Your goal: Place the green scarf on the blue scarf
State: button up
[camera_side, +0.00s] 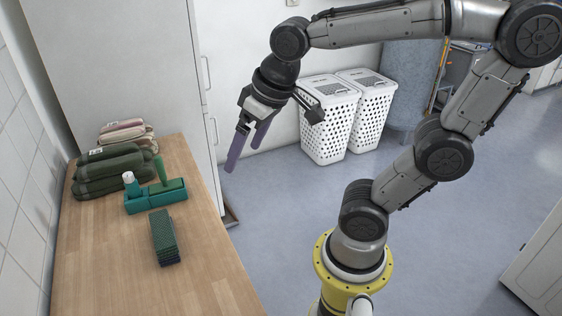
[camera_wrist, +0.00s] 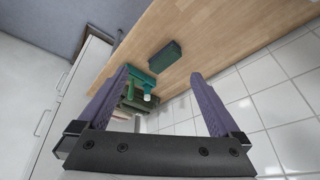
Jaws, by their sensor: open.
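A dark green, folded, patterned cloth (camera_side: 165,237), which looks like the green scarf, lies on the wooden counter near its right edge. It also shows in the wrist view (camera_wrist: 167,56), above the space between the fingers. I cannot make out a blue scarf in either view. My gripper (camera_side: 245,155) is open and empty, with its purple fingers pointing down. It hangs in the air to the right of the counter, apart from the cloth. Both fingers also show in the wrist view (camera_wrist: 159,74).
A teal caddy (camera_side: 142,206) with a white-capped bottle and a green handle stands behind the cloth. Stacked green towels (camera_side: 110,171) and pale pink towels (camera_side: 122,131) lie at the back left. The counter's front (camera_side: 110,285) is bare. White hampers (camera_side: 328,125) stand on the floor.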

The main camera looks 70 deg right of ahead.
jog(key=s+f+n+t, duration=0.1)
jog(key=s+f, duration=0.1)
jog(key=s, duration=0.4)
jog(key=shift+s+n, duration=0.4)
dwell(0.8)
